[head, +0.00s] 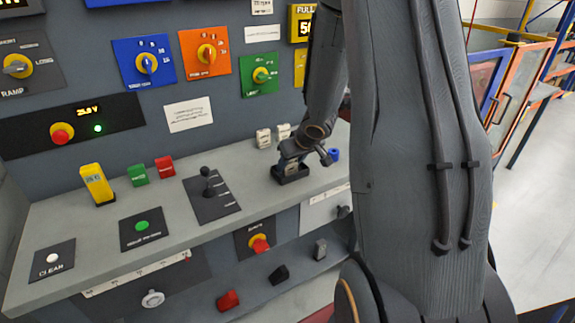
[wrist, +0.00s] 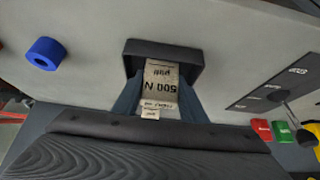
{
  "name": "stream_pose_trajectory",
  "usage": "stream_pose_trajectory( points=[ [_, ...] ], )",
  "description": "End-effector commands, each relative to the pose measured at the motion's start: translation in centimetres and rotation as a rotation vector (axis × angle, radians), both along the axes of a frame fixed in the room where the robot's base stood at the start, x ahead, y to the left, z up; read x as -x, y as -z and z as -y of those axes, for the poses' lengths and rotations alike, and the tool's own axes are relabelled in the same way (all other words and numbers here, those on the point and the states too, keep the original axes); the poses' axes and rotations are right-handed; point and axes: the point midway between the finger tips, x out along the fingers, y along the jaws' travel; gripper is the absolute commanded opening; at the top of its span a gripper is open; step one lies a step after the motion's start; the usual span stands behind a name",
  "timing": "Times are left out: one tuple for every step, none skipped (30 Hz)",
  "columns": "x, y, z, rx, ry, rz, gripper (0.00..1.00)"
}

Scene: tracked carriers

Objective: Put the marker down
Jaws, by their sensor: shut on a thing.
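My gripper (wrist: 158,98) is shut on a beige marker (wrist: 160,88), a block lettered "500 N pull", with one finger on each side of it. The marker's far end overlaps a black square holder (wrist: 191,58) on the grey ledge; I cannot tell whether it rests on the holder's floor. In the head view my gripper (head: 293,157) is low over the same black holder (head: 291,177), and my arm and fingers mostly hide the marker there.
A blue ring (head: 333,155) lies beside the holder. Two pale blocks (head: 263,138) stand behind, near the panel. A joystick plate (head: 211,197) is to the left, then red (head: 165,169), green (head: 138,174) and yellow (head: 97,182) blocks. Bare ledge lies between plate and holder.

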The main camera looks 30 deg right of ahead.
Motion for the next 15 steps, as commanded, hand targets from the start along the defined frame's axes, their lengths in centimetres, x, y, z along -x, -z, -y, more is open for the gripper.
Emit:
stream_pose_trajectory(
  points=[
    [0.0,0.09,0.01,0.0,0.0,0.0,0.16],
    [0.0,0.19,0.01,0.0,0.0,0.0,0.16],
    [-0.01,0.33,0.01,-0.001,0.001,0.0,0.16],
    [0.0,0.43,0.01,-0.001,0.001,0.0,0.16],
    [0.0,0.35,0.01,-0.001,0.001,0.0,0.44],
    [0.01,0.32,0.01,-0.001,0.001,0.0,0.5],
    [0.02,0.31,0.02,-0.001,0.001,0.0,0.56],
    [0.01,0.3,0.02,-0.001,0.001,0.0,0.57],
    [0.01,0.3,0.01,-0.001,0.001,0.0,0.57],
    [0.01,0.3,0.01,-0.001,0.001,0.0,0.57],
    [0.01,0.3,0.01,-0.001,0.001,0.0,0.57],
    [0.01,0.3,0.01,-0.001,0.001,0.0,0.57],
    [0.01,0.3,0.01,-0.001,0.001,0.0,0.57],
    [0.01,0.3,0.01,-0.001,0.001,0.0,0.57],
    [0.0,0.29,0.01,-0.001,0.001,0.0,0.57]
  ],
)
